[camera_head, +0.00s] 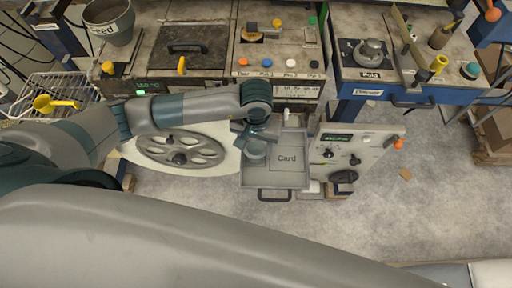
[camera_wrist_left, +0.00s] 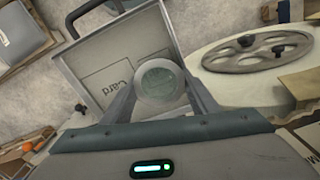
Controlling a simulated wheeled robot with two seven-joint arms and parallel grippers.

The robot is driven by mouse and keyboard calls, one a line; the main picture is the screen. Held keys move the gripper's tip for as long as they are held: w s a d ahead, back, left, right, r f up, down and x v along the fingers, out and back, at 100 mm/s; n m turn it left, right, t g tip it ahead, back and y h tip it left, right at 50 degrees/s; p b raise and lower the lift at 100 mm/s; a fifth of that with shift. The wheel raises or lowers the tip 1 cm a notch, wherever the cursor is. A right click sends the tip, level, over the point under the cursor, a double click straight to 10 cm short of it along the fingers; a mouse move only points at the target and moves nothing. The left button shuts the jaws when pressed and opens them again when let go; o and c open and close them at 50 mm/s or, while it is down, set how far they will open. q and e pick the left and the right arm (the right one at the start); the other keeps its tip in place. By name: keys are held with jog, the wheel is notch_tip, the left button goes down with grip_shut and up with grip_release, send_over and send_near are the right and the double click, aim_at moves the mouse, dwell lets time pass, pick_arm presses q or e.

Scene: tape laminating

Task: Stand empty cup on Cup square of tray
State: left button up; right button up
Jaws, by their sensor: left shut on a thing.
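The tray (camera_head: 291,178) is a grey, shallow, rimmed box with a front handle and the word "Card" on its floor; it also fills the upper middle of the left wrist view (camera_wrist_left: 112,53). My left gripper (camera_head: 257,138) is shut on the round grey-green cup (camera_head: 256,152), over the tray's left part. In the left wrist view the cup (camera_wrist_left: 160,82) sits between the two fingers, its round face towards the camera. The Cup square's label is not visible, hidden by the cup or gripper. I cannot tell whether the cup touches the tray. My right gripper is not in view.
A large handwheel (camera_head: 180,149) on a pale plate is left of the tray. A control panel (camera_head: 352,155) with knobs stands close on its right. Benches with a seed bucket (camera_head: 109,20), buttons and a blue-framed fold station (camera_head: 370,52) are behind. Open floor lies in front.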

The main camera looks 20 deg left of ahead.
pick_arm(q)
jog(key=shift+f, duration=0.5)
jog(key=shift+f+b, duration=0.2)
jog(key=shift+b, duration=0.1)
jog(key=o, duration=1.1)
jog(key=shift+c, duration=0.2)
jog(key=shift+r, duration=0.15)
